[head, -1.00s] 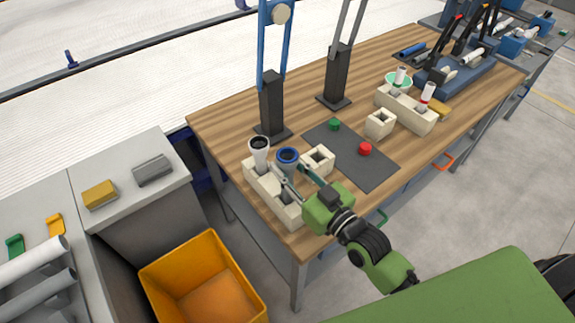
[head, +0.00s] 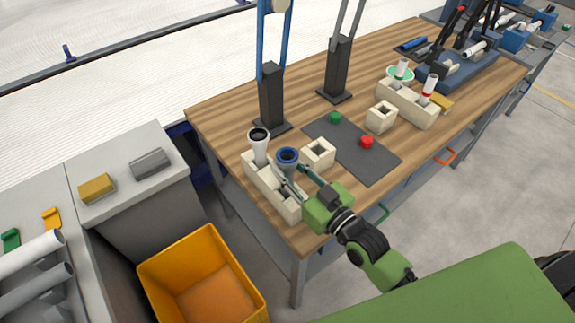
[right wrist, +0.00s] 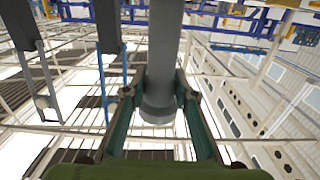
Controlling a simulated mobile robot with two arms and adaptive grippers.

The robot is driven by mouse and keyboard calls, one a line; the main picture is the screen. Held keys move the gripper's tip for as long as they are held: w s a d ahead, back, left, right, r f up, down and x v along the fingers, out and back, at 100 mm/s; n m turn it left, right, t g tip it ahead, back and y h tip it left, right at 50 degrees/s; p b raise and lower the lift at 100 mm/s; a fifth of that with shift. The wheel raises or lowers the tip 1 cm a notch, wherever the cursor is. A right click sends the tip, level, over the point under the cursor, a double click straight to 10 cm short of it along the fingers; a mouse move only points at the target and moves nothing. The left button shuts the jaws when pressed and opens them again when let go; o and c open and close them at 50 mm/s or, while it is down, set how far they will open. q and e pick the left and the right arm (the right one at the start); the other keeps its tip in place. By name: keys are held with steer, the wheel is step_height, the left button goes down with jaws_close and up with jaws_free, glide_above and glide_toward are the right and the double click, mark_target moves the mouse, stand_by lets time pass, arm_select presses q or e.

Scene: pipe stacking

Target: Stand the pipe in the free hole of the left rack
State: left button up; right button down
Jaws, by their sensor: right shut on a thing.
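The left rack (head: 289,206) is a cream block with holes in a row, near the left end of the wooden table. A white pipe with a black rim (head: 259,146) stands in its far hole. My right gripper (head: 289,179) is shut on a pipe with a blue rim (head: 287,160). This pipe is upright over the middle of the rack. The fingers hide its lower part, so I cannot tell whether it is in a hole. In the right wrist view the grey pipe (right wrist: 162,60) lies between both fingers (right wrist: 160,102). My left gripper is not in view.
A cream single-hole block (head: 318,153) stands close to the right of the held pipe. A dark mat (head: 360,160) carries a red piece (head: 366,142) and a green piece (head: 335,117). A dark post (head: 271,98) stands behind. Another rack (head: 410,104) holds pipes farther right.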

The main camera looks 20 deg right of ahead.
steer(key=shift+f+b, duration=0.8)
steer(key=shift+f, duration=0.5)
steer(key=c, duration=1.6)
jaws_free()
steer(key=shift+o, duration=0.2)
steer(key=shift+s, duration=0.15)
steer(key=v, duration=1.1)
steer(key=shift+s, duration=0.4)
steer(key=shift+d, duration=0.15)
